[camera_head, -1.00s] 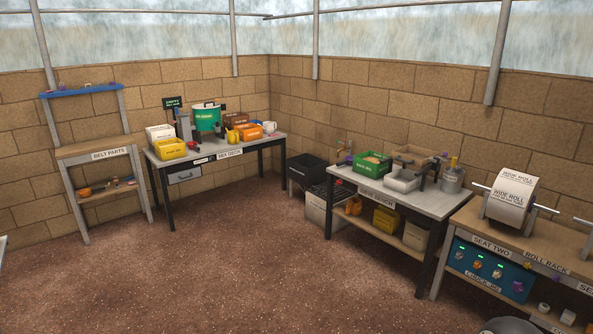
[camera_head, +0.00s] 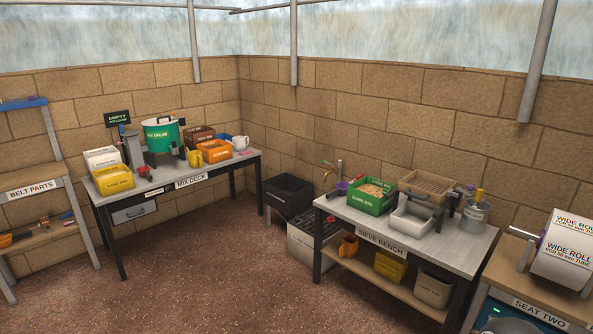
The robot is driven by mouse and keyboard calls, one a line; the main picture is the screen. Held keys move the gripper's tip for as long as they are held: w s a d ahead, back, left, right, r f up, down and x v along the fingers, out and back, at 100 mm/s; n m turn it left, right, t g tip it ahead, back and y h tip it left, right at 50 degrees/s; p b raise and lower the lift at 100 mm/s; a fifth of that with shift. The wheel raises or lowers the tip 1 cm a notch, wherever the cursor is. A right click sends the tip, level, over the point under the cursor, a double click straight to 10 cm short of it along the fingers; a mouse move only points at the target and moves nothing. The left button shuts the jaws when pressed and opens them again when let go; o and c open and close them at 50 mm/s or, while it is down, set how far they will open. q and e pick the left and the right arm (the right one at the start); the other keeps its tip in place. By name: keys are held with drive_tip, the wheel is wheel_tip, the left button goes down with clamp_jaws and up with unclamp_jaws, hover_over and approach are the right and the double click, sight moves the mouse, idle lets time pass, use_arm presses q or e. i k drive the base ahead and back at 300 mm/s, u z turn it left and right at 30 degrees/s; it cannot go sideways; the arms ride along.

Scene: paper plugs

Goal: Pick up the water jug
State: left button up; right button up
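I cannot tell for certain which vessel is the water jug. On the mix deck (camera_head: 228,168), a white jug-like vessel (camera_head: 241,143) stands at the right end. A small yellow vessel (camera_head: 195,159) stands near the middle front edge, and a blue item (camera_head: 225,138) shows partly behind an orange bin (camera_head: 215,151). An orange scoop-like vessel (camera_head: 348,246) sits on the lower shelf of the sieve bench (camera_head: 450,250). Neither of my grippers is in view.
The mix deck also carries a green drum (camera_head: 160,135) and a yellow bin (camera_head: 113,180). Black and grey crates (camera_head: 289,194) stand between the benches. A roll rack (camera_head: 525,290) is at the right. Brown floor (camera_head: 200,270) in front is clear.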

sight(350, 246)
drive_tip(key=z, duration=0.05)
drive_tip(key=i, duration=3.1)
drive_tip(key=u, duration=0.05)
